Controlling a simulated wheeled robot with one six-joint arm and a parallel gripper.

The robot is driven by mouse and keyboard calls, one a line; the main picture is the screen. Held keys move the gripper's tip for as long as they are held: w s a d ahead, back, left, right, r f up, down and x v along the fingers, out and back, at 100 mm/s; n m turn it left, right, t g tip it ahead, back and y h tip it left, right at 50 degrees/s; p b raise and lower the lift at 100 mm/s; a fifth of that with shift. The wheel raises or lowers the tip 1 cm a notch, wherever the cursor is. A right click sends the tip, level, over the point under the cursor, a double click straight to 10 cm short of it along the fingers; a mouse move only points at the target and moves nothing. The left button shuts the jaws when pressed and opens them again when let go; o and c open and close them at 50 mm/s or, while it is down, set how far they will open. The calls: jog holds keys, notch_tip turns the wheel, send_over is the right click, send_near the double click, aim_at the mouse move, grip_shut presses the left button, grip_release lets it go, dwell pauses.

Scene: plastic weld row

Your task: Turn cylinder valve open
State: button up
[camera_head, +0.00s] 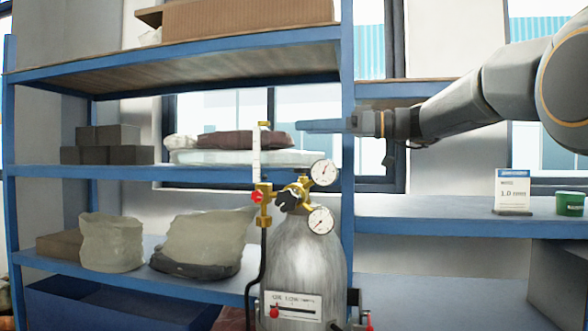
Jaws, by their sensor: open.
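A grey gas cylinder (318,260) stands upright in front of the shelf, with a white label on its lower front. On its top sits a brass valve and regulator with a dark knob (287,199) and two round white gauges (324,172). A brass flowmeter (263,190) with a clear upright tube and a small red knob is to its left; a dark hose hangs below it. My gripper (305,126) reaches in from the right, above the cylinder's top and apart from the valve. It is open and empty. I see it nearly side-on, so the gap between its fingers is hidden.
Blue shelving (180,172) stands behind, with dark boxes (107,146), sacks (202,241) and a large carton (250,18). A blue upright (347,60) runs behind my gripper. A white sign (512,190) and a green tub (570,204) stand on the right shelf.

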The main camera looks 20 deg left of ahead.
aim_at(303, 170)
jog(key=w+f+b, duration=0.1)
jog(key=f+b, duration=0.2)
jog(key=w+f+b, duration=0.1)
jog(key=f+b, duration=0.2)
jog(key=w+f+b, duration=0.1)
jog(key=f+b, duration=0.3)
jog(key=a+p, duration=0.1)
jog(key=a, duration=0.1)
jog(key=a+p, duration=0.1)
jog(key=a, duration=0.1)
jog(key=a+p, duration=0.1)
jog(key=a, duration=0.1)
jog(key=shift+s+a+r, duration=0.1)
jog(key=shift+s+a, duration=0.05)
jog(key=shift+s, duration=0.15)
jog(key=shift+a+p, duration=0.3)
jog(key=shift+a, duration=0.4)
